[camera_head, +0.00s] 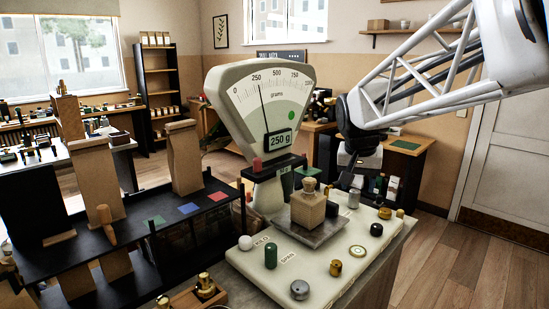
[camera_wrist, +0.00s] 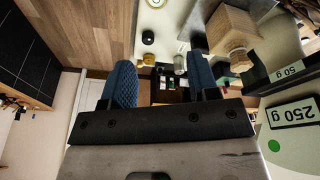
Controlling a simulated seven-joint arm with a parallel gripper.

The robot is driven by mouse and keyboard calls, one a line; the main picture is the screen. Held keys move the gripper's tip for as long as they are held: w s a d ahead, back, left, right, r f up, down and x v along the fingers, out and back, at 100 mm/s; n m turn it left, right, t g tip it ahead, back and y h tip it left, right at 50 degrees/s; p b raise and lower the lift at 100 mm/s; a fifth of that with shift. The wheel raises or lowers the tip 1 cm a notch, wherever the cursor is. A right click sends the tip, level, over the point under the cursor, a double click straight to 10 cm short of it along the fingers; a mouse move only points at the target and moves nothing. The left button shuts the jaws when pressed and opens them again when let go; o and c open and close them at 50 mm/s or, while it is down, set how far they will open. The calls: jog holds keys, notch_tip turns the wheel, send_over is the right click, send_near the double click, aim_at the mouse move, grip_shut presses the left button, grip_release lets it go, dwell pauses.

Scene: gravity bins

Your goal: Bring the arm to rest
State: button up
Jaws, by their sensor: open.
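My arm (camera_head: 430,85) is white and lattice-like and reaches in from the upper right. My gripper (camera_head: 347,178) points down behind and to the right of the scale's pan, above the back of the counter. In the wrist view my gripper (camera_wrist: 160,78) shows two blue padded fingers spread apart with nothing held between them. A kraft-coloured block with a knob on top (camera_head: 308,208) stands on the scale's pan (camera_head: 318,236), apart from the gripper. It also shows at the upper right of the wrist view (camera_wrist: 232,30). The dial scale (camera_head: 235,85) displays 250 g.
The pale counter (camera_head: 325,268) holds several small weights, including a green cylinder (camera_head: 271,255), a grey one (camera_head: 300,289) and a brass one (camera_head: 335,268). A black rack (camera_head: 170,222) with paper bags stands left. Open wooden floor (camera_head: 460,262) lies to the right.

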jog(key=s+f+n, duration=0.1)
jog(key=s+f, duration=0.2)
jog(key=s, duration=0.7)
jog(key=s+a+f+n, duration=0.1)
jog(key=s+f, duration=0.3)
jog(key=s, duration=0.5)
jog(key=s+f+n+y, duration=0.1)
jog(key=s+f, duration=0.3)
jog(key=s, duration=0.6)
jog(key=shift+s+a+n, duration=0.25)
jog(key=shift+s+n, duration=0.1)
jog(key=shift+n, duration=0.05)
dwell(0.5)
